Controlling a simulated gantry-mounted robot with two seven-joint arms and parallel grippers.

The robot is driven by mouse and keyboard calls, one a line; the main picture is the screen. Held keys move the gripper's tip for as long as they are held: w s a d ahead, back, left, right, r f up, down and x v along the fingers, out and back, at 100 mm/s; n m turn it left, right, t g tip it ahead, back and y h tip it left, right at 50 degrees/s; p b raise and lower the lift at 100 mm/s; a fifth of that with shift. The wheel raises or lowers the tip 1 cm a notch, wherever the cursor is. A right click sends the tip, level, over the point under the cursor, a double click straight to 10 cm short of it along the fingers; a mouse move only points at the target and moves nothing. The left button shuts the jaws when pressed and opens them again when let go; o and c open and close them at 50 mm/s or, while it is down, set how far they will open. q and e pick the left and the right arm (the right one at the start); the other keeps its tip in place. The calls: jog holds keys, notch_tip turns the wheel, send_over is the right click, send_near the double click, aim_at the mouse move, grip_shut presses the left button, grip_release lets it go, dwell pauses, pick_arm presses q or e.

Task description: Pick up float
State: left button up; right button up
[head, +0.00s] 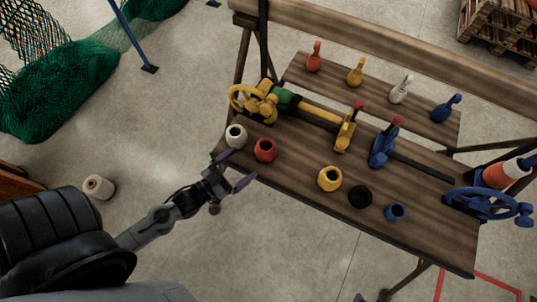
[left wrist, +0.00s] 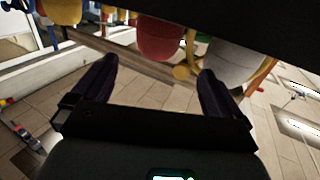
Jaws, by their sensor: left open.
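Several rounded, hollow pieces that look like floats stand along the front of the wooden bench (head: 290,180): white (head: 236,136), red (head: 265,150), yellow (head: 330,178), black (head: 360,196) and blue (head: 395,211). My left gripper (head: 238,168) is open and empty at the bench's left front edge, close to the white and red ones and apart from them. In the left wrist view, a red piece (left wrist: 160,38) and a pale grey-white piece (left wrist: 232,60) show beyond the open fingers. A small purplish tip at the head view's bottom edge may be my right gripper; its state is unclear.
A raised shelf behind holds red (head: 314,57), yellow (head: 355,72), white (head: 400,90) and blue (head: 446,108) bottle-shaped pieces. A yellow wheeled device (head: 253,102) and a blue handwheel (head: 485,204) flank the bench. A white spool (head: 98,187) and green net (head: 65,85) lie left.

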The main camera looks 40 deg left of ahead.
aim_at(257, 155)
pick_arm(q)
jog(key=shift+s+f, duration=0.15)
jog(key=shift+f, duration=0.55)
jog(key=shift+f+b, duration=0.15)
jog(key=shift+b, duration=0.25)
jog(key=w, duration=0.5)
jog(key=shift+w+d, duration=0.15)
jog(key=shift+d, duration=0.25)
jog(key=shift+w+d+b, duration=0.15)
jog(key=shift+w+b, duration=0.25)
jog(key=shift+w, duration=0.3)
jog(key=shift+w+d+b, duration=0.15)
jog(key=shift+w+d, duration=0.05)
jog(key=shift+w, duration=0.8)
jog(key=shift+w+d+b, duration=0.15)
jog(key=shift+w+d, duration=0.05)
jog(key=shift+w, duration=0.75)
pick_arm(e)
notch_tip(257, 155, down, 3)
jog(key=shift+r, duration=0.1)
pick_arm(q)
jog(key=c, duration=1)
pick_arm(e)
jog(key=shift+d, duration=0.15)
